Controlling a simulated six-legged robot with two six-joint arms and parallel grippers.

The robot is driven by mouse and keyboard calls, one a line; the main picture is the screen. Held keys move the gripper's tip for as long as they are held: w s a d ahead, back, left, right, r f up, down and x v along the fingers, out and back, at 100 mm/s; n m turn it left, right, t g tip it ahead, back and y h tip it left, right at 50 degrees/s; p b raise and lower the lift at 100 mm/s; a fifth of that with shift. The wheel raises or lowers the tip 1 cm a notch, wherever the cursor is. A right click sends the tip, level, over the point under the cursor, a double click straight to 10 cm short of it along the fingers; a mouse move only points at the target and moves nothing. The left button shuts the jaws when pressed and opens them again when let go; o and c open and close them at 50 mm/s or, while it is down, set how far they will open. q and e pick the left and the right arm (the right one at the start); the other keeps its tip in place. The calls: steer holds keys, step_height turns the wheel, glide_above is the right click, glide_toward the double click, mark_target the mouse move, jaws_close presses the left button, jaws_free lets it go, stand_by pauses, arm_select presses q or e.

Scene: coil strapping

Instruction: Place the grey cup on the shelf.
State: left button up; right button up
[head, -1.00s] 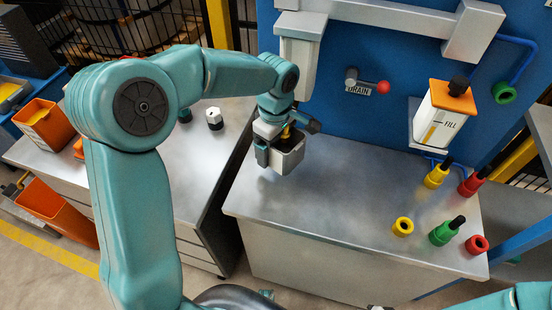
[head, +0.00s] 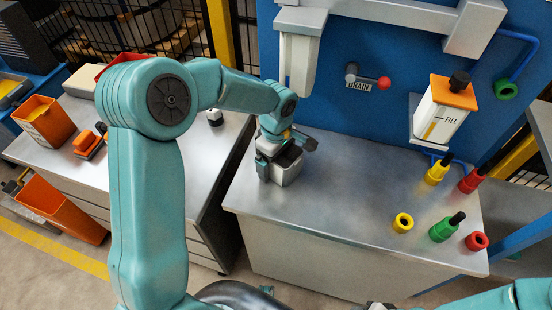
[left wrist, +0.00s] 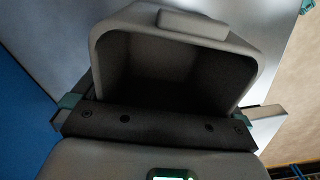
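The grey cup (head: 287,172) is a squarish open cup at the back left of the metal bench, below the white box on the blue wall. In the left wrist view the cup (left wrist: 185,75) is empty and dark inside. My left gripper (head: 272,168) is shut on it, with its fingers at the cup's sides. The cup is at or just above the bench top; I cannot tell if it touches. A small grey ledge (head: 418,118) on the blue wall holds a white FILL container. Of my right arm only part shows at the lower right; its fingers are unclear.
The metal bench top (head: 320,200) is clear in the middle. Yellow (head: 403,223), green (head: 442,230) and red (head: 477,241) fittings stand at its right. A red-knobbed DRAIN lever (head: 383,83) sticks out from the wall. A second bench (head: 150,150) stands left across a gap.

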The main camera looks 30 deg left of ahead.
arm_select(q)
steer(key=shift+r, duration=0.25)
step_height(320, 180, up, 7)
steer(key=shift+r, duration=0.2)
steer(key=shift+s+r+p, duration=0.1)
steer(key=shift+p, duration=0.2)
stand_by(0.3)
